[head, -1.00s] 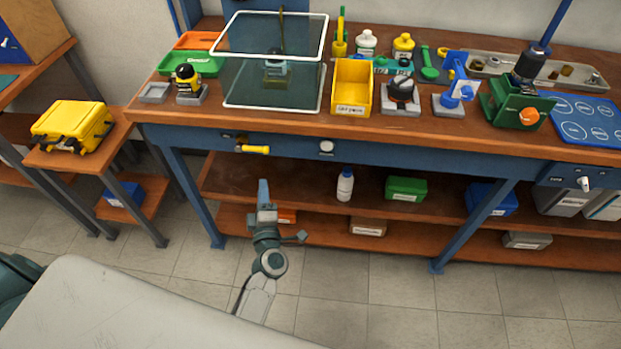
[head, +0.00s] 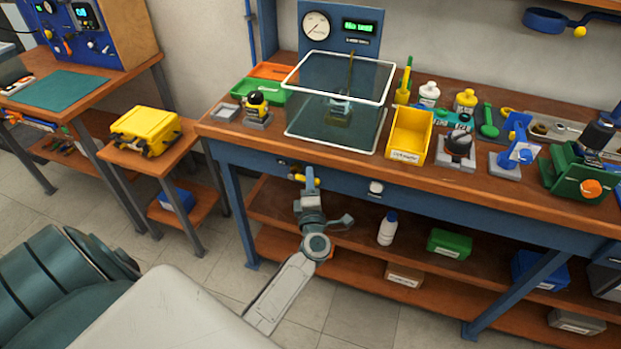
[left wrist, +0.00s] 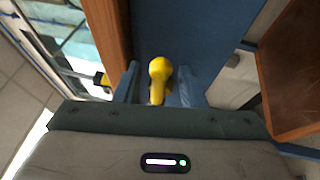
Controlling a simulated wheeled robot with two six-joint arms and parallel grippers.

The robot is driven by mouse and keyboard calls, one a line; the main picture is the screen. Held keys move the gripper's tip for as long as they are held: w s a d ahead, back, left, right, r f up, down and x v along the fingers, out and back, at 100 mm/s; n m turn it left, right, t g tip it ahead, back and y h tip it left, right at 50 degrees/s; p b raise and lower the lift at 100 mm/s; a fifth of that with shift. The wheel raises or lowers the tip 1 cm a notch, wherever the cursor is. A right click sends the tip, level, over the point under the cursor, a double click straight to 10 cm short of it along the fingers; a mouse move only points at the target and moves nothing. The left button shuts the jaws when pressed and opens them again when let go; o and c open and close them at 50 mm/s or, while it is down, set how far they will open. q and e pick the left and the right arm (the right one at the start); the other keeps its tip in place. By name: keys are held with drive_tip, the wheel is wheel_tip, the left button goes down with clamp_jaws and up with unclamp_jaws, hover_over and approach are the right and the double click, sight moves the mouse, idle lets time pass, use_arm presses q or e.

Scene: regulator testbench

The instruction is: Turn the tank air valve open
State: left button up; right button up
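The tank air valve's yellow handle (head: 299,177) is on the blue front apron of the bench, below the glass-walled box. My left gripper (head: 310,186) is at this handle and partly covers it in the head view. In the left wrist view, the yellow handle (left wrist: 158,78) lies between the two fingers of my left gripper (left wrist: 157,86). The fingers are open, with a visible gap on each side of the handle. My right gripper is not in view.
A white round knob (head: 376,187) is on the apron to the right of the handle. The wooden bench top (head: 370,162) juts out above. A lower shelf holds a white bottle (head: 388,228) and a green box (head: 450,243). A yellow case (head: 146,131) stands on a side table.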

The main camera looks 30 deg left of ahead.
use_arm(q)
drive_tip(key=shift+w+a+r, duration=0.1)
drive_tip(key=shift+w+a, duration=0.05)
clamp_jaws()
